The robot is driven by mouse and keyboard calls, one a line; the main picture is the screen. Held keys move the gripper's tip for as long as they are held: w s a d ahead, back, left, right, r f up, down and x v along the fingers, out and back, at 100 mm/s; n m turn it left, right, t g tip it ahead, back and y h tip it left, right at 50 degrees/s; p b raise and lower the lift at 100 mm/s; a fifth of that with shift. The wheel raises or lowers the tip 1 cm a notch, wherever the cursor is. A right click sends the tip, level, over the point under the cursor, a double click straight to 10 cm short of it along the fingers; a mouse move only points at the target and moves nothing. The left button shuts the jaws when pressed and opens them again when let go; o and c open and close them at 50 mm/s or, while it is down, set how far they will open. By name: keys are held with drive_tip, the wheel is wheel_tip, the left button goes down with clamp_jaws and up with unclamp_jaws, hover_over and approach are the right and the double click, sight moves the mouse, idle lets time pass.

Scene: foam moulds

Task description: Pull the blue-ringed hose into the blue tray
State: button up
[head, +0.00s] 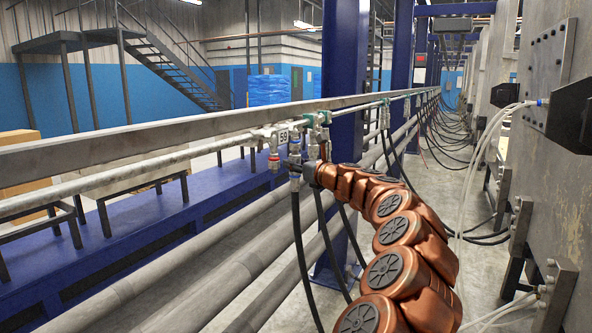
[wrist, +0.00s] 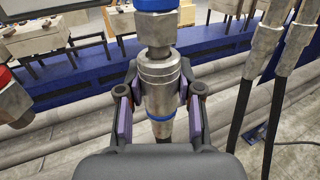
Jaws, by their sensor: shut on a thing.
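My gripper (wrist: 158,95) is shut around the metal coupling of the blue-ringed hose (wrist: 160,73), with a purple-padded finger on each side. A blue ring shows low on the coupling and another blue band on the fitting above it. The coupling sits upright directly under that fitting and appears joined to it. In the head view my gripper (head: 304,171) is at the pipe's row of fittings, and a black hose (head: 299,235) hangs below it. A long blue trough-like structure (head: 125,232), perhaps the blue tray, runs low behind the grey pipes.
A red-ringed fitting (head: 273,160) hangs just left of my gripper. Other black hoses (wrist: 282,100) hang close on the right in the wrist view. Thick grey pipes (head: 190,280) run below. A blue column (head: 343,75) stands behind, and a machine wall (head: 570,170) lines the right.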

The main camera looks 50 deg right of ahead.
clamp_jaws()
drive_tip(key=shift+f+b, duration=0.6)
drive_tip(key=shift+f, duration=0.65)
idle(0.4)
drive_tip(key=s+a+p, duration=0.1)
drive_tip(key=s+p, duration=0.1)
drive_tip(key=s, duration=1.1)
drive_tip(key=shift+a+p, duration=0.35)
idle(0.8)
